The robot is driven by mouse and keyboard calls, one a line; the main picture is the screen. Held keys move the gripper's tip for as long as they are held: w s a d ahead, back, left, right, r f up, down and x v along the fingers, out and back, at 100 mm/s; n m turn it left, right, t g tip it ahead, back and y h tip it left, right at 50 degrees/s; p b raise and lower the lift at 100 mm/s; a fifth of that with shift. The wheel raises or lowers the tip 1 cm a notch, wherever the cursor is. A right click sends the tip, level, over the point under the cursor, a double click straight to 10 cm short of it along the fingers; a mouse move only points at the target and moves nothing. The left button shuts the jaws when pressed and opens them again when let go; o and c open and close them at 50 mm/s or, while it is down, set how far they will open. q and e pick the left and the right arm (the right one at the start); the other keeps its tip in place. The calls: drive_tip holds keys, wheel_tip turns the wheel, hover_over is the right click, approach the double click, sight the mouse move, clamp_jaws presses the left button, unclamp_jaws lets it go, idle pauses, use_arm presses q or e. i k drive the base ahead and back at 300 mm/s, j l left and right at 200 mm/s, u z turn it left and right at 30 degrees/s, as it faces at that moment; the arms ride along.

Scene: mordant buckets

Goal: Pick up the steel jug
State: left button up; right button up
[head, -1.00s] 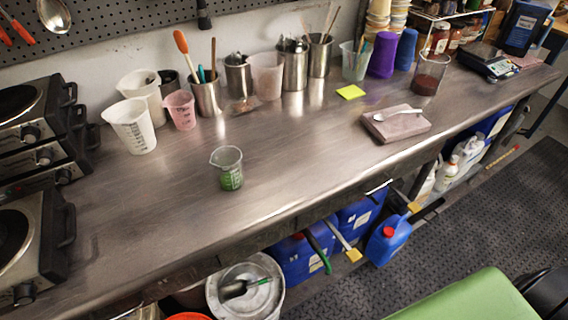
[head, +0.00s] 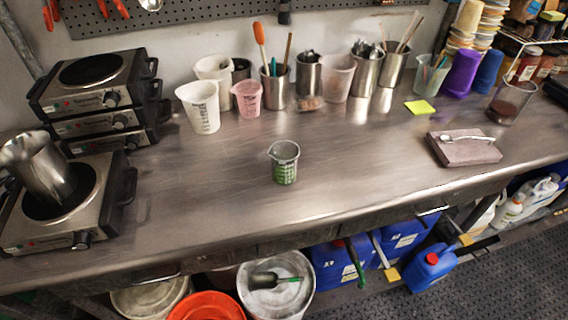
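A steel jug (head: 42,172) stands at the far left of the head view, on the black plate of the front hot plate (head: 66,204). Its body is shiny and its wide mouth faces up, with a small pale shape at the left of the jug. The left picture edge cuts close to its rim. Neither of my grippers shows in this view.
Stacked hot plates (head: 96,90) stand behind the jug. A glass beaker with green contents (head: 284,163) stands mid-bench. White and pink plastic jugs and steel cups line the wall. The steel bench (head: 210,205) is clear between the hot plate and the beaker.

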sight(32, 157)
drive_tip(key=u, duration=1.55)
